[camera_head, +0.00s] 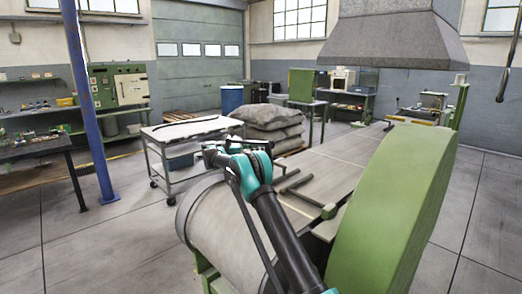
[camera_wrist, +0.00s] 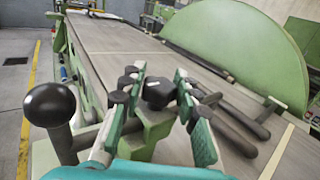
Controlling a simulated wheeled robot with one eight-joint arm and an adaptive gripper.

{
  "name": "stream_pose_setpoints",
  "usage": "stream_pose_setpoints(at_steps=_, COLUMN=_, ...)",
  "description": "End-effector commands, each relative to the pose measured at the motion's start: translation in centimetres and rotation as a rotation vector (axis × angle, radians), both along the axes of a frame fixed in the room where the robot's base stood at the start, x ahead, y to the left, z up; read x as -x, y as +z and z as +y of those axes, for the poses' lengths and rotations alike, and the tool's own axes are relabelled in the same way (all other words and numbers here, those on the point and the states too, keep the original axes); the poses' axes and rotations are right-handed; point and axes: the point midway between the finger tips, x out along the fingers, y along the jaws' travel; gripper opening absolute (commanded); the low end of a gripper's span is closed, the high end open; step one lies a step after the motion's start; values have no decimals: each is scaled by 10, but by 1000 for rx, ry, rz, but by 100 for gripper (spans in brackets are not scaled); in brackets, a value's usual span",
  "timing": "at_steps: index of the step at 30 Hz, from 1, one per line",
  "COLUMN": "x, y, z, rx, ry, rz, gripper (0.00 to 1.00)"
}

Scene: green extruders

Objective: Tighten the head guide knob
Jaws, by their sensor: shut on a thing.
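The machine with the grey belt table (camera_wrist: 115,45) fills most of the wrist view. A black lobed knob (camera_wrist: 158,92), which looks like the head guide knob, sits on a green bracket (camera_wrist: 152,132) on this machine. My gripper (camera_wrist: 160,80) has its two green-and-white fingers on either side of this knob, shut on it. In the head view my gripper (camera_head: 213,153) is small at the end of my arm, over the machine's near left side. The knob cannot be made out there.
A black ball-ended lever (camera_wrist: 49,105) stands close at the left of my gripper. Black bars (camera_wrist: 235,125) lie close at the right. A large green round guard (camera_wrist: 245,50) rises beyond them.

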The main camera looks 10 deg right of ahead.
Motion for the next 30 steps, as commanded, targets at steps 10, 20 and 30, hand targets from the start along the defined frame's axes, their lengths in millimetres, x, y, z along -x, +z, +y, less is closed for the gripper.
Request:
stream_pose_setpoints(at_steps=10, x=0, y=0, z=0, rx=0, ry=-27, rz=0, gripper=2)
stream_pose_setpoints(at_steps=20, x=0, y=0, z=0, rx=0, ry=-27, rz=0, gripper=44)
stream_pose_setpoints(at_steps=30, x=0, y=0, z=0, rx=0, ry=-26, rz=0, gripper=53)
